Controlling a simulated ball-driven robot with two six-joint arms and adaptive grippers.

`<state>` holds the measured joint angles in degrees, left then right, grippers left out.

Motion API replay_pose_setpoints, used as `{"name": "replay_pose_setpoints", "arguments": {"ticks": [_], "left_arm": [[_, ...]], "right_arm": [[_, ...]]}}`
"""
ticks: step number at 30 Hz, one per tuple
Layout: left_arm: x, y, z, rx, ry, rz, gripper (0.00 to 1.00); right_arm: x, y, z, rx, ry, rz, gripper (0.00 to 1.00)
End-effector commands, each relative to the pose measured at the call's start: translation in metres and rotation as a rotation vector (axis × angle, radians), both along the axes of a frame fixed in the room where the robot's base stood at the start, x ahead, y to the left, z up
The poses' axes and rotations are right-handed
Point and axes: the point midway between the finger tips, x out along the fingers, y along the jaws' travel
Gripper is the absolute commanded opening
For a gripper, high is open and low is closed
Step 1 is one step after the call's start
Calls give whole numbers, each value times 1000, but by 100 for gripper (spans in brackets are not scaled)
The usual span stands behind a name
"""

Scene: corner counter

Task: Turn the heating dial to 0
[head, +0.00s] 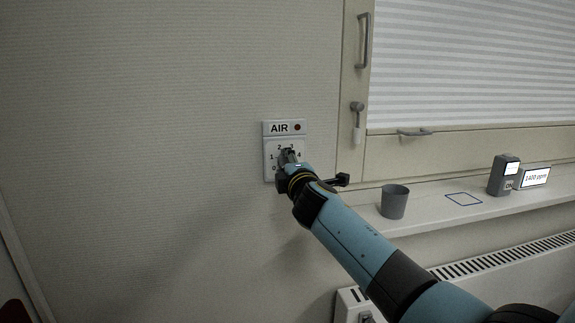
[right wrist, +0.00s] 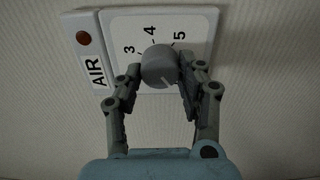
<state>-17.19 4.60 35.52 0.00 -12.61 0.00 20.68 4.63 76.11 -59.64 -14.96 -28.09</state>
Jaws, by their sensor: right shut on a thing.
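A white wall panel marked AIR (head: 270,128) carries a numbered round dial. In the right wrist view the grey dial knob (right wrist: 158,64) sits on the panel (right wrist: 125,27), with 3, 4 and 5 showing around it. My right gripper (right wrist: 160,72) has one finger on each side of the knob and is shut on it. In the head view the right gripper (head: 290,158) covers most of this knob. A pale mark shows on the knob's lower side in the wrist view; the number it points to is unclear. No dial marked for heating is readable. My left gripper is not in view.
A grey cup (head: 394,202), a dark device (head: 503,175) and a display reading 1400 ppm (head: 536,177) stand on the windowsill (head: 425,218). A radiator (head: 510,262) lies below, with a white box (head: 347,303) at its left end. The wall left of the panel is clear.

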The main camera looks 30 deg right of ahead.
Motion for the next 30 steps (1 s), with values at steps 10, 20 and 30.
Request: {"name": "replay_pose_setpoints", "arguments": {"ticks": [10, 20, 30], "left_arm": [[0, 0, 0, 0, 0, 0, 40], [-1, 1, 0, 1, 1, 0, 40], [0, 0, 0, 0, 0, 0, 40]], "right_arm": [[0, 0, -2, 2, 3, 0, 59], [-3, 1, -1, 2, 0, 0, 62], [-63, 17, -2, 5, 2, 1, 62]]}}
